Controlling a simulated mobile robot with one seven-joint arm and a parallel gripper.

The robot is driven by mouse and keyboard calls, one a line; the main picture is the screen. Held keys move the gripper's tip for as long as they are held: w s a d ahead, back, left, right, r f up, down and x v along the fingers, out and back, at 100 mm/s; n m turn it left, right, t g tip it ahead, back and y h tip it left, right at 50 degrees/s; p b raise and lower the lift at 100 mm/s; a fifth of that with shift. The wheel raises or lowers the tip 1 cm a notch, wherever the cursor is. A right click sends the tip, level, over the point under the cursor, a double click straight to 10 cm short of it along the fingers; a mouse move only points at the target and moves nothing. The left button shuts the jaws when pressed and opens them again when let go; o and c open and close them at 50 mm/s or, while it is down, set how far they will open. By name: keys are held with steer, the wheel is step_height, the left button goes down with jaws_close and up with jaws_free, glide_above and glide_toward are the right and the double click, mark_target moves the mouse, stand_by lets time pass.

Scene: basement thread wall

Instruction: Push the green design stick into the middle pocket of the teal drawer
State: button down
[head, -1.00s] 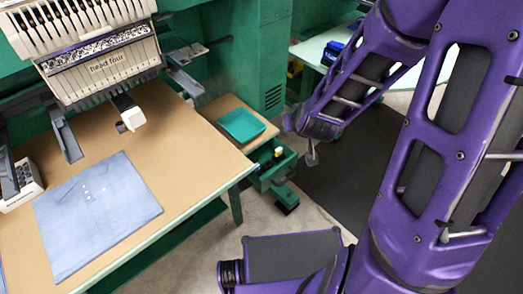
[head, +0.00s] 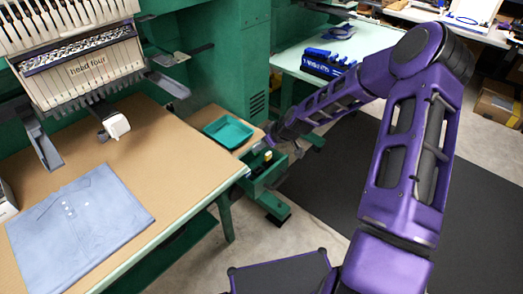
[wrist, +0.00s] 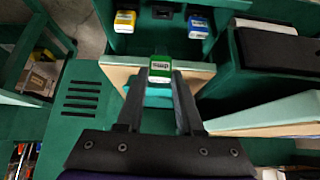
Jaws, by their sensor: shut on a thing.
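The green design stick (wrist: 160,70) has a white label and sits between the fingertips of my gripper (wrist: 162,82) in the wrist view, so the jaws are shut on it. The teal drawer (wrist: 180,47) is just beyond the stick. In it a yellow stick (wrist: 125,21) stands at the left and a blue stick (wrist: 198,27) at the right, with a dark, empty middle pocket (wrist: 163,12) between them. The green stick appears short of that pocket, and I cannot tell its height over it. In the head view the open drawer (head: 268,188) lies under my arm's end; the fingertips are hard to make out there.
A teal tray (head: 228,132) lies on the wooden shelf beside the drawer. The table (head: 180,150) with a folded blue shirt (head: 80,215) is at the left. A pale table (head: 350,45) with a blue rack (head: 328,64) stands behind. The dark floor mat (head: 330,190) is clear.

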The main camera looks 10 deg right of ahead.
steer(key=shift+w+d+f+b, duration=0.1)
steer(key=shift+f+b, duration=2.05)
steer(key=shift+f, duration=1.4)
steer(key=shift+f, duration=0.1)
steer(key=shift+f, duration=0.45)
steer(key=shift+c, duration=2.3)
jaws_free()
steer(key=shift+d+r, duration=0.1)
